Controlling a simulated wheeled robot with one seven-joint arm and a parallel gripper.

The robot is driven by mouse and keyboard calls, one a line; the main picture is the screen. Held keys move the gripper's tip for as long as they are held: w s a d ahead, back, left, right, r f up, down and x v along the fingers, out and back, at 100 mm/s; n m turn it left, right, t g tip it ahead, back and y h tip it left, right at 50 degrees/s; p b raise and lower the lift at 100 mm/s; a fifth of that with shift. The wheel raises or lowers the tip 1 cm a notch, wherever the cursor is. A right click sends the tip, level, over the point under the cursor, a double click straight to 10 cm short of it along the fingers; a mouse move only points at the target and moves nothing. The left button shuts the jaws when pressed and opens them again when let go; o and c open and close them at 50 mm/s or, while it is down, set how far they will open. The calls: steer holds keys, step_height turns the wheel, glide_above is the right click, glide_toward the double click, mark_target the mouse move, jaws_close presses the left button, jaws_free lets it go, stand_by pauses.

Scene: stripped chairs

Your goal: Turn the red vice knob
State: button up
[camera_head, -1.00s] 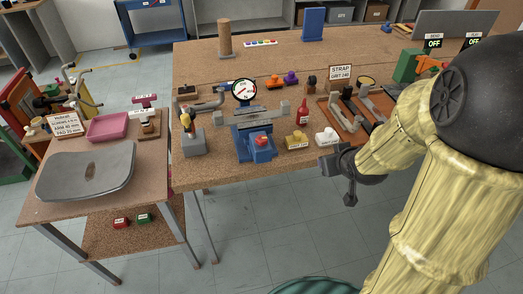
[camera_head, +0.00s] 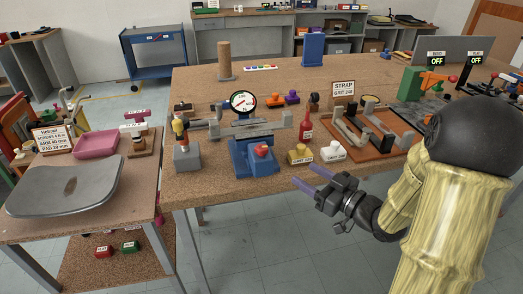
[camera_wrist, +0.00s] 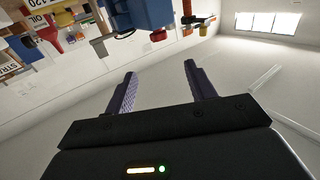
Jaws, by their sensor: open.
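The red vice knob (camera_head: 262,149) sits on the front of the blue vice (camera_head: 240,155), near the front edge of the cork-topped bench. In the wrist view, a red knob (camera_wrist: 158,35) shows on a blue body (camera_wrist: 152,12), beyond the fingertips. My gripper (camera_head: 302,173) is open and empty. It is in front of the bench edge, to the right of and lower in the picture than the knob, with its purple fingers pointing up-left. The fingers do not touch the knob. The wrist view shows the gap between the fingers (camera_wrist: 160,70) empty.
A yellow block (camera_head: 300,154) and a white block (camera_head: 332,151) stand right of the vice. A red bottle (camera_head: 306,125) stands behind them. A grey block with a yellow-and-red tool (camera_head: 186,157) is at left. A round gauge (camera_head: 243,102) stands behind. The floor in front is clear.

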mark_target(266, 150)
steer(key=p+x, duration=0.1)
steer(key=x, duration=1.6)
steer(key=shift+w+a, duration=0.1)
steer(key=shift+w, duration=0.15)
steer(key=c, duration=1)
